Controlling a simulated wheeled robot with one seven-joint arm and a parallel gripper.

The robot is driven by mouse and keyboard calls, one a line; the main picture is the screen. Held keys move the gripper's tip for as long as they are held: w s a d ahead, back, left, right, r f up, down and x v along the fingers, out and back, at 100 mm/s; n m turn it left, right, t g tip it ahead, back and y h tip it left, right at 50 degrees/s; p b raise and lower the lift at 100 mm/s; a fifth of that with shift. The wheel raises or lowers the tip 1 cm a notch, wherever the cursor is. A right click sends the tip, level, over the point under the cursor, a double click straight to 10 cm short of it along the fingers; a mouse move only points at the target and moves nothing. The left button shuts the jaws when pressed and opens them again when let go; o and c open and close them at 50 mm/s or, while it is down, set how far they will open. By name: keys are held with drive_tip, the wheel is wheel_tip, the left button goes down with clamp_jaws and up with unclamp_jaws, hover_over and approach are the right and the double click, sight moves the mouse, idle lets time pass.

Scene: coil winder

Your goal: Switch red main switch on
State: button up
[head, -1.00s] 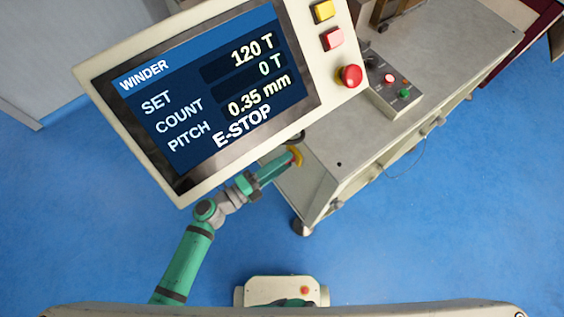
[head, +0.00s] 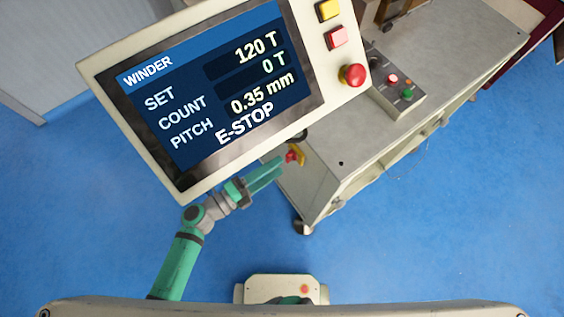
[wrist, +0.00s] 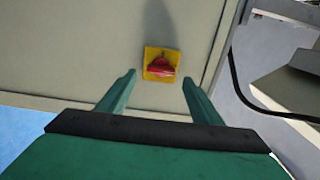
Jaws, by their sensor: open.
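The red main switch (wrist: 160,67) sits on a yellow square plate (wrist: 151,53) on the side panel of the winder's cabinet. In the wrist view its red handle lies roughly crosswise, beyond and between my fingertips. In the head view the red switch (head: 291,156) shows below the display, on the cabinet's near end. My gripper (wrist: 157,82) is open and empty, with its two green fingers apart and short of the switch. In the head view my gripper (head: 281,166) points at the switch from the left with a small gap.
The large display (head: 215,95) reading E-STOP overhangs my arm, with a red mushroom button (head: 353,75) beside it. The cabinet top (head: 350,140) has a small control box (head: 400,92). In the wrist view a black cable (wrist: 238,85) hangs at the right. Blue floor is clear in front.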

drive_tip(key=v, duration=0.6)
drive_tip(key=shift+s+a, duration=0.25)
drive_tip(key=shift+a, duration=0.05)
drive_tip(key=shift+s, duration=0.1)
drive_tip(key=s+d+r+n+t+y, duration=0.2)
drive_tip(key=s+d+n+y, duration=0.2)
drive_tip(key=n, duration=1)
drive_tip(key=s+d+r+n+t+y, duration=0.2)
drive_tip(key=s+d+r+n+y, duration=0.1)
drive_tip(key=s+n+y, duration=0.7)
drive_tip(key=s+d+n, duration=0.1)
drive_tip(key=n, duration=0.3)
drive_tip(key=shift+s+d+n+t+y, duration=0.2)
drive_tip(key=shift+d+n+t+y, duration=0.1)
drive_tip(key=shift+n+t, duration=0.1)
